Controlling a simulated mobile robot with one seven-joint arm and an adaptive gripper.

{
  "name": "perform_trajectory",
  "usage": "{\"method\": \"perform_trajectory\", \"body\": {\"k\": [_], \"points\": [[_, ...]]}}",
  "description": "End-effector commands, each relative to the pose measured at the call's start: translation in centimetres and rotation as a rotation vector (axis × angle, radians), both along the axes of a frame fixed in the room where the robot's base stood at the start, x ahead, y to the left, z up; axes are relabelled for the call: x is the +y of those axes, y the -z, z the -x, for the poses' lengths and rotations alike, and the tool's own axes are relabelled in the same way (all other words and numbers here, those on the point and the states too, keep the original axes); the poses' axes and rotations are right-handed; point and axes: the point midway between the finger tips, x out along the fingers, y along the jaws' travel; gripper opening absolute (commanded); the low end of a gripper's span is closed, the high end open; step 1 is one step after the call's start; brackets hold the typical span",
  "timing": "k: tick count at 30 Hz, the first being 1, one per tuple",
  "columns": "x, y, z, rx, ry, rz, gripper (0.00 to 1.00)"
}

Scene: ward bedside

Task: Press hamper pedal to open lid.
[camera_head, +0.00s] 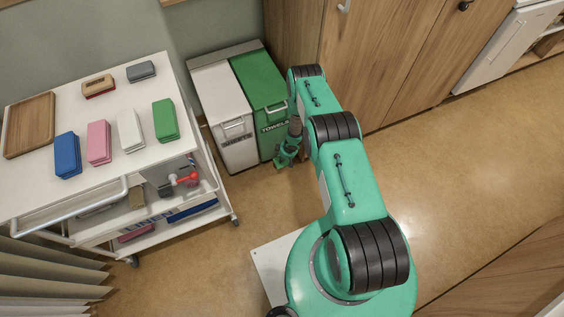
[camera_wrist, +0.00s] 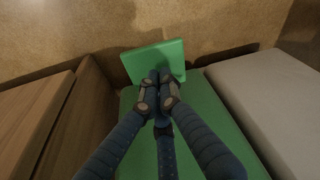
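The hamper has a white bin marked SHEETS (camera_head: 222,90) and a green bin marked TOWELS (camera_head: 258,78). Both lids look closed. My gripper (camera_head: 285,159) is low at the front of the green bin, close to the floor. In the wrist view its fingers (camera_wrist: 159,80) are drawn together at the tips, with nothing visible between them. The tips overlap the near edge of a green pedal plate (camera_wrist: 157,57) that sticks out from the green front. I cannot tell whether they touch it. The fingers hide part of the plate.
A white cart (camera_head: 105,185) with colored folded stacks and a wooden tray (camera_head: 30,125) stands left of the hamper. A wooden cabinet (camera_head: 375,60) adjoins the hamper on the right. The floor (camera_head: 490,150) to the right is clear.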

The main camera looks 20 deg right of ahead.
Motion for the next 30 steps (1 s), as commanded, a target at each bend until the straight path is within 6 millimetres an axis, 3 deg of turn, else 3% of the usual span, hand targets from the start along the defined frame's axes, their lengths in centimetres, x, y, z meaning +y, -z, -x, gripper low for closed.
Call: {"method": "perform_trajectory", "body": {"k": [30], "points": [[0.0,3.2,-0.1,-0.001,0.000,0.000,0.00]]}}
